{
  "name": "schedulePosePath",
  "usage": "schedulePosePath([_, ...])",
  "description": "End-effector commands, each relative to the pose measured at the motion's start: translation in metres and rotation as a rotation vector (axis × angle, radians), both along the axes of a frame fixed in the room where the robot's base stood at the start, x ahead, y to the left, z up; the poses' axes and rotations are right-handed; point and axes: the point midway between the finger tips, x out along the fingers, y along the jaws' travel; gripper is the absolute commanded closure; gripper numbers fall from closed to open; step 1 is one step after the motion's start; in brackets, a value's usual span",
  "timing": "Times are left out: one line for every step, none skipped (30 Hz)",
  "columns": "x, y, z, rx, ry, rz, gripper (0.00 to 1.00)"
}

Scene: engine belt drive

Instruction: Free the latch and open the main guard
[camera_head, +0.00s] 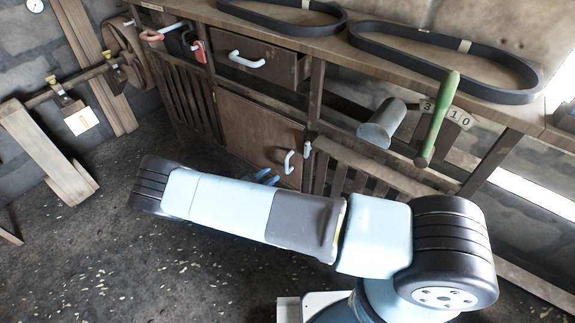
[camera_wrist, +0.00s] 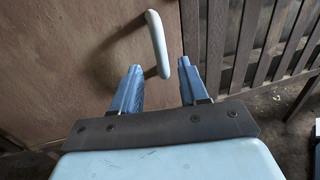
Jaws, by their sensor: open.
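The main guard appears to be the brown door panel (camera_head: 250,130) low in the bench, and it looks closed. A white upright handle (camera_head: 289,162) is on its right part; it also shows in the wrist view (camera_wrist: 157,42). A small pale piece (camera_head: 307,149), possibly the latch, sits on the frame just right of the door. My gripper (camera_wrist: 160,70) is open, its two blue fingers pointing at the door. The handle's lower end appears between the fingertips; I cannot tell whether they touch. In the head view my gripper (camera_head: 266,177) is mostly hidden behind my arm.
Two black belts (camera_head: 440,58) lie on the bench top (camera_head: 180,12). A drawer (camera_head: 258,62) with a white handle is above the door. A green-handled lever (camera_head: 438,120) and a grey cylinder (camera_head: 381,124) stick out at the right. Slatted panels flank the door. Floor at the lower left is clear.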

Motion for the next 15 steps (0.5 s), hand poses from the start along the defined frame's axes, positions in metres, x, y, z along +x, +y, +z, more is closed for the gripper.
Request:
schedulePosePath([0.006, -0.008, 0.0, -0.002, -0.001, -0.002, 0.56])
schedulePosePath([0.01, -0.012, 0.0, -0.002, -0.002, -0.002, 0.56])
schedulePosePath([0.014, -0.017, 0.0, -0.002, -0.001, -0.002, 0.56])
schedulePosePath([0.018, -0.021, 0.0, -0.001, -0.001, -0.001, 0.56])
schedulePosePath([0.021, -0.025, 0.0, -0.002, -0.001, -0.001, 0.56])
schedulePosePath([0.026, -0.031, 0.0, -0.002, -0.001, -0.002, 0.56])
schedulePosePath([0.029, -0.035, 0.0, -0.002, -0.001, -0.002, 0.56])
schedulePosePath([0.033, -0.039, 0.0, -0.001, -0.001, -0.002, 0.56])
schedulePosePath([0.037, -0.043, 0.0, -0.002, -0.001, -0.002, 0.56])
schedulePosePath([0.04, -0.047, 0.0, -0.002, -0.001, -0.002, 0.56])
schedulePosePath([0.043, -0.05, 0.0, -0.001, 0.0, -0.001, 0.56])
schedulePosePath([0.046, -0.054, 0.0, -0.001, 0.0, -0.001, 0.56])
schedulePosePath([0.049, -0.057, 0.0, -0.001, 0.0, -0.001, 0.56])
schedulePosePath([0.051, -0.059, 0.0, -0.001, 0.0, -0.001, 0.56])
schedulePosePath([0.053, -0.062, 0.0, -0.001, 0.0, -0.001, 0.56])
